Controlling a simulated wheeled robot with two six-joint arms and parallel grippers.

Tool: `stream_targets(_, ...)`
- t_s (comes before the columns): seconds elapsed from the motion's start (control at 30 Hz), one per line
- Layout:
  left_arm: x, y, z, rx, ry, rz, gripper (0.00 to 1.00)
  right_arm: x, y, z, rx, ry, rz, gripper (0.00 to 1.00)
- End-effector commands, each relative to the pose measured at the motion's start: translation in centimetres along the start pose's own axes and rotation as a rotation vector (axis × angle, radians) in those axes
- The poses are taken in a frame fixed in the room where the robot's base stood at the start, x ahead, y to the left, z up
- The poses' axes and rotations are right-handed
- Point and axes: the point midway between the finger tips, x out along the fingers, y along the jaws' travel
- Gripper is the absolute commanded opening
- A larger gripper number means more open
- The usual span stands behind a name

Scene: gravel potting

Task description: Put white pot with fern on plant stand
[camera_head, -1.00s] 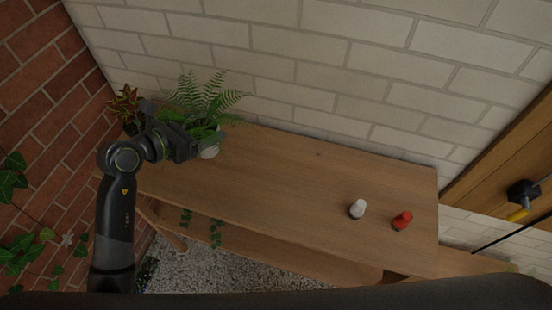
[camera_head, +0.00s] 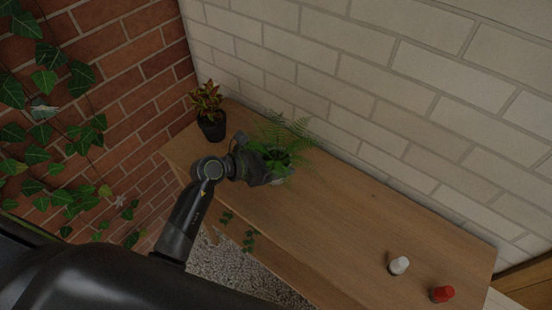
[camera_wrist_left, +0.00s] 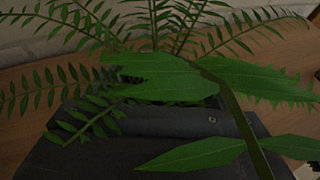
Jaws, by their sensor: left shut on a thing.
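The white pot (camera_head: 283,175) with the green fern (camera_head: 278,138) is at the back left of the wooden table (camera_head: 330,222). My left gripper (camera_head: 268,173) is shut on the white pot at its near left side. I cannot tell whether the pot touches the table or is lifted a little. In the left wrist view, fern fronds (camera_wrist_left: 165,75) cover much of the picture, and the pot and fingertips are mostly hidden. I cannot make out a separate plant stand in these views. My right gripper is out of view.
A dark pot with a reddish-green plant (camera_head: 210,122) stands at the table's back left corner. A white bottle (camera_head: 399,265) and a red bottle (camera_head: 442,294) stand at the right. The middle of the table is clear. Brick walls (camera_head: 420,85) close off the back and left.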

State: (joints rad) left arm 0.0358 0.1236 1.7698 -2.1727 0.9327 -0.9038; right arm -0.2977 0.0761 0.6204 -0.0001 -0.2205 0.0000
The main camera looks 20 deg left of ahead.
Motion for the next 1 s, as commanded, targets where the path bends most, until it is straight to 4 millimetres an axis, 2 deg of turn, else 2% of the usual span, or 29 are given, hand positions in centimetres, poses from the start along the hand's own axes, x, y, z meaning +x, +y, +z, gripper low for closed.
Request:
stream_targets(0.4,0.32,-0.01,-0.61,0.002,-0.003,0.001,0.41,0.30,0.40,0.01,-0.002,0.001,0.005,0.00)
stream_targets(0.43,0.31,-0.01,-0.74,0.001,0.000,0.000,0.78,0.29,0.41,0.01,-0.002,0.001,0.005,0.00)
stream_targets(0.6,0.27,-0.01,-0.64,0.001,0.000,0.000,0.99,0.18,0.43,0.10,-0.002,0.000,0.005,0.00)
stream_targets(1.0,-0.25,0.05,-0.49,0.002,0.001,0.001,0.99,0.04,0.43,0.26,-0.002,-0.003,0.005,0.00)
